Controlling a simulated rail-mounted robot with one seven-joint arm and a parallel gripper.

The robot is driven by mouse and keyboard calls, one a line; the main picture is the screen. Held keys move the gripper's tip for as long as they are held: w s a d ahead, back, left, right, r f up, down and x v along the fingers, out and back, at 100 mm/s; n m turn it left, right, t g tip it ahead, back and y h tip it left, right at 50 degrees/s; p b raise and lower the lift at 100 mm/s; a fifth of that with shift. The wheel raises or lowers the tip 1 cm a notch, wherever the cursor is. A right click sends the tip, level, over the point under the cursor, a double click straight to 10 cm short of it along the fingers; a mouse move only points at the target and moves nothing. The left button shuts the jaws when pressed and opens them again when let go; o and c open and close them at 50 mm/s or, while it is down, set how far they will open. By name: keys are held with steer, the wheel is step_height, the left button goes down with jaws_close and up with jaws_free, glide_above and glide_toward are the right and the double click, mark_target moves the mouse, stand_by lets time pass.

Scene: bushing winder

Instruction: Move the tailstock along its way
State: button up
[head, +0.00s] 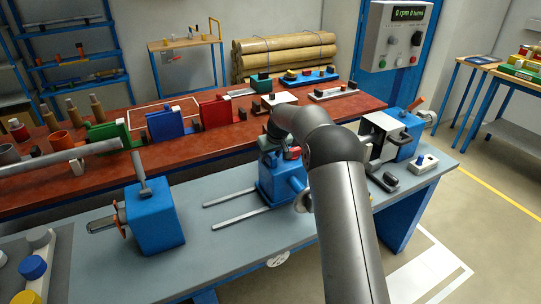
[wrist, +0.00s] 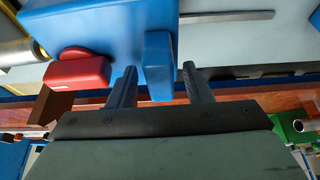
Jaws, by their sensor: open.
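A blue block (head: 280,182), which looks like the tailstock, sits on the two grey rails (head: 232,197) at mid-bench. In the wrist view the large blue body (wrist: 110,30) fills the upper left. A narrow upright blue tab (wrist: 158,55) stands in front of it, with a red block (wrist: 78,70) to the left. My gripper (wrist: 160,73) is open. The tab appears between its two fingers, with a visible gap on each side; contact cannot be seen. In the head view, my arm hides the gripper and part of the block.
Another blue block (head: 155,218) with a lever and handwheel stands left of the rails. A blue and white machine head (head: 400,135) stands at the bench's right end. The rails left of the tailstock are bare. The red table (head: 215,143) behind carries several parts.

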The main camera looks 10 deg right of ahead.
steer(key=b+v, duration=0.2)
steer(key=v, duration=1.5)
steer(key=shift+r+b, duration=0.2)
steer(key=shift+b, duration=0.1)
steer(key=shift+s, duration=0.2)
steer(key=s+f+m+g, duration=0.1)
steer(key=s+f, duration=0.3)
steer(key=s, duration=1.1)
steer(key=s+f+m+g+h, duration=0.1)
steer(key=s+f, duration=0.3)
steer(key=s, duration=1.1)
steer(key=s+f+m+g, duration=0.1)
steer(key=s+f, duration=0.3)
steer(key=s, duration=1.1)
steer(key=shift+d+m+g, duration=0.3)
steer(key=shift+d+g, duration=0.1)
steer(key=shift+d, duration=0.05)
steer(key=shift+w, duration=0.1)
